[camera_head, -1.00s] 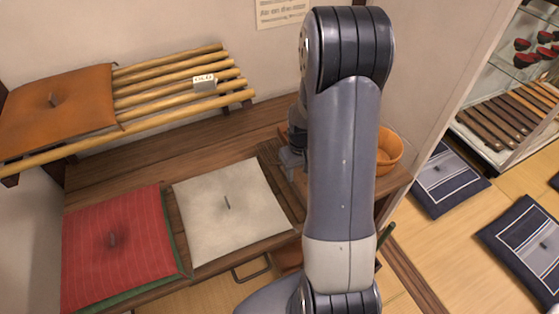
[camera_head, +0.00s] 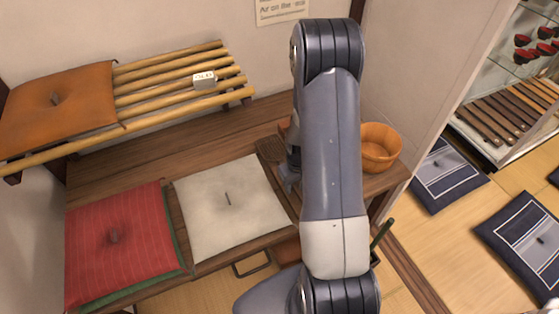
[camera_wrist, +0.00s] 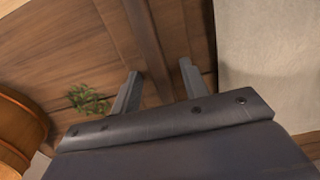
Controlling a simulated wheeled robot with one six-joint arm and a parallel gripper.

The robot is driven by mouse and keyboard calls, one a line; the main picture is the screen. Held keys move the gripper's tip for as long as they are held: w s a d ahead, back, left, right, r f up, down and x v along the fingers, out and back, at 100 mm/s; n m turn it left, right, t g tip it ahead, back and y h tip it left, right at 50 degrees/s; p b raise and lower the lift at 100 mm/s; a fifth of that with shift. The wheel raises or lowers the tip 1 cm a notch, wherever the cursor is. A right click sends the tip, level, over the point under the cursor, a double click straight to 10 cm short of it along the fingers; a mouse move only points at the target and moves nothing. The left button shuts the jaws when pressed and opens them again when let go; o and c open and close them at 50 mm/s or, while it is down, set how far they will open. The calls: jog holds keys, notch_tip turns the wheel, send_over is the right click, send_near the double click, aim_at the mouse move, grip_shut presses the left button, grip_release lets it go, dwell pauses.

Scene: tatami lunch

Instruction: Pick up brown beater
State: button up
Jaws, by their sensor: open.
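The brown beater (camera_head: 271,150) lies on the wooden bench, its flat brown head showing just left of my arm in the head view. The rest of it is hidden behind my arm or hard to tell from the wood. My gripper (camera_wrist: 160,74) is open in the wrist view, with nothing held between its fingers. A long brown strip runs between and beyond the fingers; I cannot tell whether it is the beater's handle or part of the bench. In the head view my gripper (camera_head: 289,178) is partly hidden by my arm, close to the beater.
A white cushion (camera_head: 230,208) and a red cushion (camera_head: 115,240) lie on the bench to the left. A wooden bucket (camera_head: 380,148) stands to the right. A slatted shelf (camera_head: 180,88) holds an orange cushion (camera_head: 58,104). A green plant (camera_wrist: 88,98) shows beside the left finger.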

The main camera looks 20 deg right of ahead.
jog(key=shift+c, duration=0.3)
grip_shut()
